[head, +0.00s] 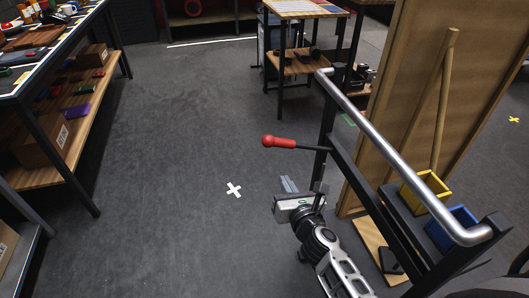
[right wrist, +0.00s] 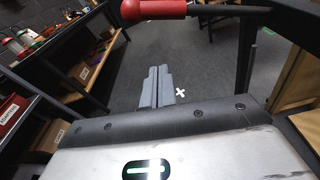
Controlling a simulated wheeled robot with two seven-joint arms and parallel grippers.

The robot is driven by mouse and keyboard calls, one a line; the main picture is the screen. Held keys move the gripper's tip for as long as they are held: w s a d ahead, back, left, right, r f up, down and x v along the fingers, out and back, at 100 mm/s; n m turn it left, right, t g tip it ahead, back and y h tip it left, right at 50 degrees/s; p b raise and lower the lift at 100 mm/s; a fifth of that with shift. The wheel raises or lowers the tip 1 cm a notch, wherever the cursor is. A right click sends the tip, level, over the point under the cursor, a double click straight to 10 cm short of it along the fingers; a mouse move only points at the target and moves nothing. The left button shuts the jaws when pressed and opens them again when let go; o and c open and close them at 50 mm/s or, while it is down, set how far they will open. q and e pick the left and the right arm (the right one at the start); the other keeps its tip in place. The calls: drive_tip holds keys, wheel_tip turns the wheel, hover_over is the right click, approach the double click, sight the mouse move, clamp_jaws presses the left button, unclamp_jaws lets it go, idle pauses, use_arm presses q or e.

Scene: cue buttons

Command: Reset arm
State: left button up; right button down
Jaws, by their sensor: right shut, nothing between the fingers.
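My right gripper (head: 289,184) is shut and empty, with its grey fingers together. It is low in the middle right of the head view, over the dark floor (head: 150,200). In the right wrist view the shut fingers (right wrist: 156,87) point away toward the floor. A lever with a red handle (head: 280,142) sticks out to the left from a dark frame, above the gripper in the head view. The red handle (right wrist: 153,9) also shows at the top of the right wrist view, apart from the fingers. My left gripper is not in view.
A silver rail (head: 400,148) on the dark frame runs close to the right of my arm. Yellow (head: 425,190) and blue (head: 452,228) bins sit beside it. A workbench with a wooden shelf (head: 85,115) stands left. The floor around the white cross (head: 233,189) is clear.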

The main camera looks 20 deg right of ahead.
drive_tip(key=s+a+m+g+y, duration=0.1)
drive_tip(key=s+a+m, duration=0.3)
drive_tip(key=m, duration=0.6)
drive_tip(key=s+a+m+g+y+p, duration=0.1)
drive_tip(key=s+a+m+g+y, duration=0.1)
drive_tip(key=s+m, duration=0.5)
drive_tip(key=s+a+m+g+y+p, duration=0.1)
drive_tip(key=s+a+m, duration=0.4)
drive_tip(key=m, duration=0.8)
drive_tip(key=shift+s+a+f+g+y, duration=0.35)
drive_tip(key=shift+s+f+g+y, duration=0.1)
drive_tip(key=shift+s+g+y, duration=0.3)
drive_tip(key=shift+s+d+m, duration=0.1)
drive_tip(key=shift+m, duration=0.2)
